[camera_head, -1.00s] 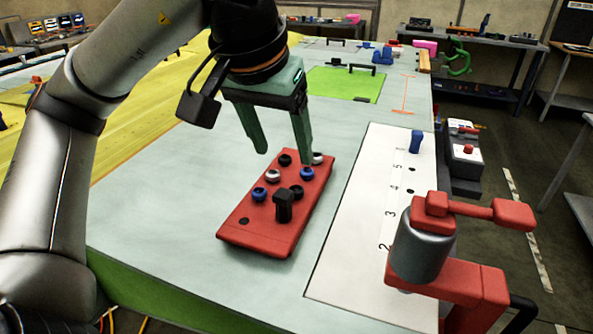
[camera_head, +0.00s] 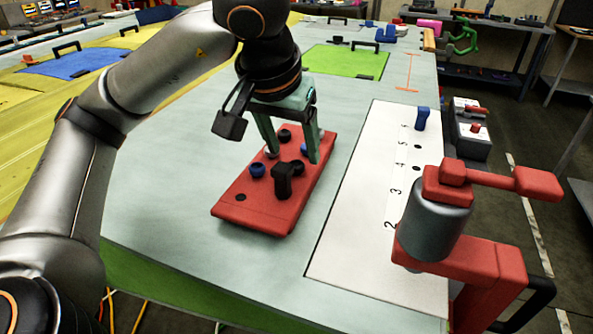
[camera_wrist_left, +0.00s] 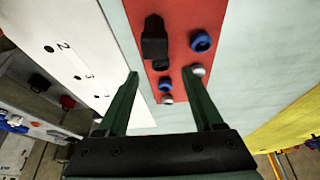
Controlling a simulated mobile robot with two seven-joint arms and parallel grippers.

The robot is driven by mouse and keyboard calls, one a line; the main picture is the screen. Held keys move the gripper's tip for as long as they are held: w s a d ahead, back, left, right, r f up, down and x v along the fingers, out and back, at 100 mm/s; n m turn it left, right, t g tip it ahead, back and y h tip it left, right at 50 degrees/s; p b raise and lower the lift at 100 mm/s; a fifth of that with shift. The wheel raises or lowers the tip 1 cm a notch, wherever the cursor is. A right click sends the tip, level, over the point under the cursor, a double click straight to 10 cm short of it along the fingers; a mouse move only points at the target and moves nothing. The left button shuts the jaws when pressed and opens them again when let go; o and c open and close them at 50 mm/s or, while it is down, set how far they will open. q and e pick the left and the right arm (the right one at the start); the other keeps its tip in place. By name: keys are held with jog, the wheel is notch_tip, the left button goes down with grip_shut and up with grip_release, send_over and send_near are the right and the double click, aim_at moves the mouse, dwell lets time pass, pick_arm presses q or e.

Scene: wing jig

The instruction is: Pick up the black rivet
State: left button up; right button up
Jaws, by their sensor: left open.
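The red block (camera_head: 262,207) lies on the pale table and holds several rivets. One black rivet (camera_head: 285,135) is near its far end, and another black rivet (camera_head: 297,168) is mid-block, beside a tall black peg (camera_head: 283,181). The peg also shows in the left wrist view (camera_wrist_left: 155,42). My left gripper (camera_head: 294,158) is open and empty, low over the block, its fingers spread across the block's far half. In the left wrist view the fingers (camera_wrist_left: 160,73) frame the lower rivets. A finger partly hides a white rivet. My right gripper is not in view.
Blue rivets (camera_head: 257,170) and white rivets (camera_wrist_left: 198,70) sit close around the black ones. A white numbered strip (camera_head: 350,235) lies to the right, with a red and grey clamp device (camera_head: 435,225) at its near end. The table left of the block is clear.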

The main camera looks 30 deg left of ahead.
aim_at(296, 163)
pick_arm(q)
jog(key=shift+x, duration=1.9)
jog(key=shift+a, duration=0.1)
grip_shut()
